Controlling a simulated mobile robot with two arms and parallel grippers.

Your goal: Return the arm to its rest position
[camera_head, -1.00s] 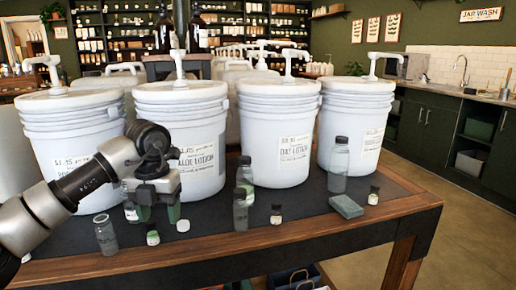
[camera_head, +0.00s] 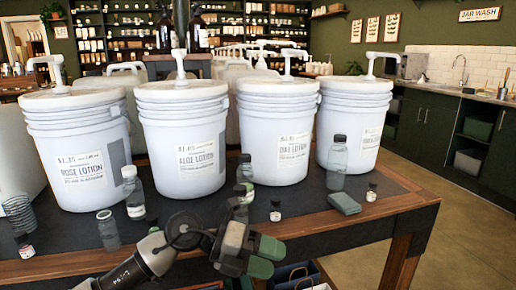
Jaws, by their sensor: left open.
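My left arm comes in from the lower left. Its gripper (camera_head: 268,257) has green-tipped fingers pointing right and is open and empty. It is in front of the table's near edge, low in the picture. My right gripper is not in view. Several white pump buckets stand on the table: the rose lotion bucket (camera_head: 82,150) at left, the aloe lotion bucket (camera_head: 184,140), the oat lotion bucket (camera_head: 277,135), and another bucket (camera_head: 354,125) at right.
Small bottles and jars stand on the dark tabletop (camera_head: 390,190), including a clear bottle with a dark cap (camera_head: 337,158), a white-capped bottle (camera_head: 134,195) and an empty bottle (camera_head: 108,230). A green-grey block (camera_head: 344,204) lies at right. Shopping bags (camera_head: 298,277) are below the table.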

